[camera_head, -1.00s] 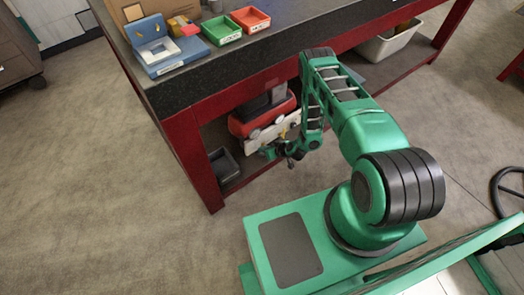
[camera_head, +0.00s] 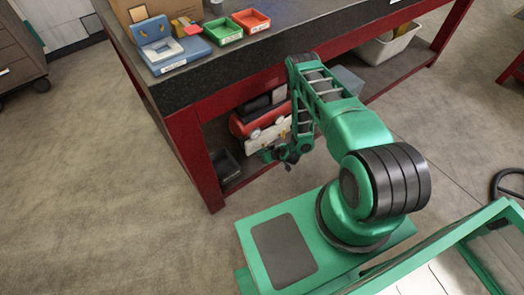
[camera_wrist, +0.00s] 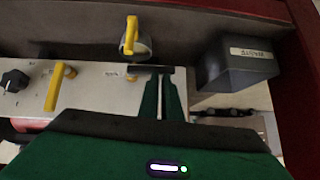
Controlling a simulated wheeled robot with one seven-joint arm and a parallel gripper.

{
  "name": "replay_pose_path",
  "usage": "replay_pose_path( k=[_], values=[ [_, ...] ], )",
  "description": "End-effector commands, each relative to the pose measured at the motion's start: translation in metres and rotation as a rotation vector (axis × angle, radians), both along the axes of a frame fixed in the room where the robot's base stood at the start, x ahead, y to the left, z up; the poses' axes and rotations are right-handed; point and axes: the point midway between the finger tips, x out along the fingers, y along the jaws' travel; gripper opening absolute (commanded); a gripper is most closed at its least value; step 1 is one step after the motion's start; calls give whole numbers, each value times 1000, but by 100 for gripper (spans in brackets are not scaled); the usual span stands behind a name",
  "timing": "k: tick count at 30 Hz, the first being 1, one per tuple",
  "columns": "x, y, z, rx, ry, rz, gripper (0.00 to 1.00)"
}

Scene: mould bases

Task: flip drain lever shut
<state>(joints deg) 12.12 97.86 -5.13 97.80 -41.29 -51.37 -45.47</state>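A pale panel (camera_wrist: 95,88) carries two yellow levers and a black knob (camera_wrist: 14,80) in the wrist view. One yellow lever (camera_wrist: 131,34) stands on a round grey fitting at the panel's far edge. The other yellow lever (camera_wrist: 55,86) lies along the panel to the left. The small labels are unreadable, so I cannot tell which is the drain lever.
The red machine (camera_head: 240,125) bearing the panel sits on the shelf under the workbench (camera_head: 210,75). A dark labelled box (camera_wrist: 235,65) is right of my fingers. A red bench leg (camera_head: 197,160) stands to the left. Open floor (camera_head: 90,190) lies left of the bench.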

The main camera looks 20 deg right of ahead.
Motion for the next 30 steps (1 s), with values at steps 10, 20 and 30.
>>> replay_pose_path(
  k=[10,20,30],
  values=[
    [-3,8,5,8,10,11,0],
    [-2,6,21,7,3,7,0],
    [-21,4,70,8,12,7,0]
  ],
)
